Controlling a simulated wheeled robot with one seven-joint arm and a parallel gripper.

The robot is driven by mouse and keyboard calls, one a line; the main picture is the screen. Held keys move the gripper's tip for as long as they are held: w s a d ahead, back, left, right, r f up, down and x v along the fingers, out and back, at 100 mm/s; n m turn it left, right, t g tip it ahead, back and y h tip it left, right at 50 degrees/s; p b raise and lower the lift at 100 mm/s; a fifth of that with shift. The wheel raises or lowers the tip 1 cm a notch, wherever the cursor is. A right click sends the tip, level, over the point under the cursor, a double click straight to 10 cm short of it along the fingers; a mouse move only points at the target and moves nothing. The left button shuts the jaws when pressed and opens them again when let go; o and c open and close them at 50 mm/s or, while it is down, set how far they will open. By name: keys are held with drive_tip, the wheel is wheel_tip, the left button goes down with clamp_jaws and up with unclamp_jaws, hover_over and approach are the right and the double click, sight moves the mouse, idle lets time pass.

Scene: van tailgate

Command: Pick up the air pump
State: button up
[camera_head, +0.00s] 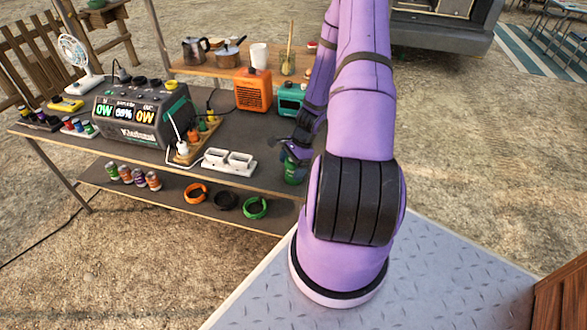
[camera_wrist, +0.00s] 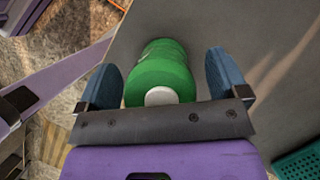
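A green, rounded object with a pale round cap (camera_wrist: 160,78) lies between the two blue fingers of my gripper (camera_wrist: 162,62) in the wrist view. I take it to be the air pump, but cannot be sure. There is a gap between it and each finger, so my gripper is open around it. In the head view the green object (camera_head: 294,172) stands at the table's right front edge. My gripper (camera_head: 292,150) is right above it there, partly hidden by my arm.
The dark table (camera_head: 120,148) carries a power station (camera_head: 140,118), a white power strip (camera_head: 228,162), an orange box (camera_head: 252,90) and a teal box (camera_head: 289,99). The teal box is close to my arm. A lower shelf (camera_head: 175,200) holds cans and coloured rings.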

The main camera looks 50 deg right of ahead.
drive_tip(key=c, duration=1.1)
drive_tip(key=shift+r, duration=0.1)
drive_tip(key=shift+r, duration=1.7)
drive_tip(key=s+d+r, duration=0.1)
drive_tip(key=s+d, duration=0.7)
drive_tip(key=s, duration=0.6)
drive_tip(key=shift+r, duration=0.2)
drive_tip(key=s+d, duration=0.3)
drive_tip(key=s, duration=0.8)
drive_tip(key=s+d, duration=0.4)
drive_tip(key=s, duration=0.8)
drive_tip(key=shift+s+d, duration=0.2)
drive_tip(key=shift+d, duration=0.05)
